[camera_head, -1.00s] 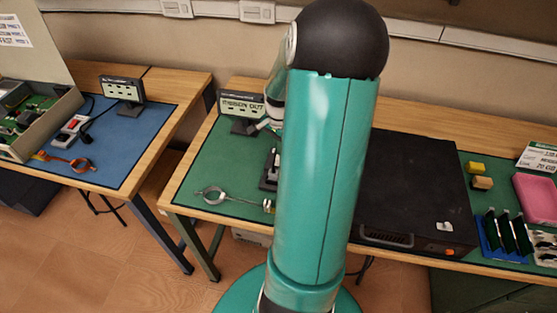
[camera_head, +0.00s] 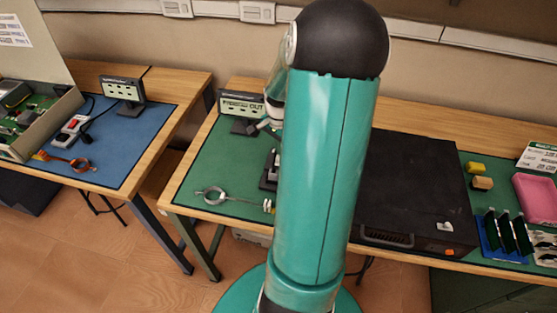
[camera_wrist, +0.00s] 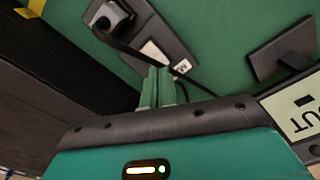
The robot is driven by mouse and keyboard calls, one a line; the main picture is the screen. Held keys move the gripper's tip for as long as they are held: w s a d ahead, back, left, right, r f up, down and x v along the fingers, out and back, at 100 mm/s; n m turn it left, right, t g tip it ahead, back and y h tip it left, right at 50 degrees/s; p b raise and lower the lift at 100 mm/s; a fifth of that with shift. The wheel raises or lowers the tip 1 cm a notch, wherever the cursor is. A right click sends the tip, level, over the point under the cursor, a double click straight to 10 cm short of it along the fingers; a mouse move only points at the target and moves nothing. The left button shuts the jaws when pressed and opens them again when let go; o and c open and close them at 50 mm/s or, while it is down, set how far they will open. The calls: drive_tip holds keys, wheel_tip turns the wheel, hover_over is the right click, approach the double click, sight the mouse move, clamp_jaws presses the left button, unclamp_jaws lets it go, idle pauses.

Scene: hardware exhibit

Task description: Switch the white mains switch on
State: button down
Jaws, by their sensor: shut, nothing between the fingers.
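In the wrist view a grey socket strip lies on the green mat, with a black plug (camera_wrist: 106,17) in its far end. A white piece (camera_wrist: 154,53), apparently the mains switch, sits in the strip's near half. A small white marked patch (camera_wrist: 182,66) is beside it. My gripper (camera_wrist: 159,72) is shut and empty, its teal fingertips just below the white piece in the picture. I cannot tell whether they touch it or which way the switch is set. In the head view my arm hides most of the strip (camera_head: 269,170).
A display on a stand (camera_head: 242,104) is behind the strip, close to my wrist. A large black case (camera_head: 415,190) stands to the right. A metal ring (camera_head: 212,196) lies on the mat at left front. Another strip with a red switch (camera_head: 72,124) lies on the blue mat.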

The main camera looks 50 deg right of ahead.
drive_tip(key=shift+f, duration=0.9)
idle(0.9)
drive_tip(key=shift+r, duration=3.55)
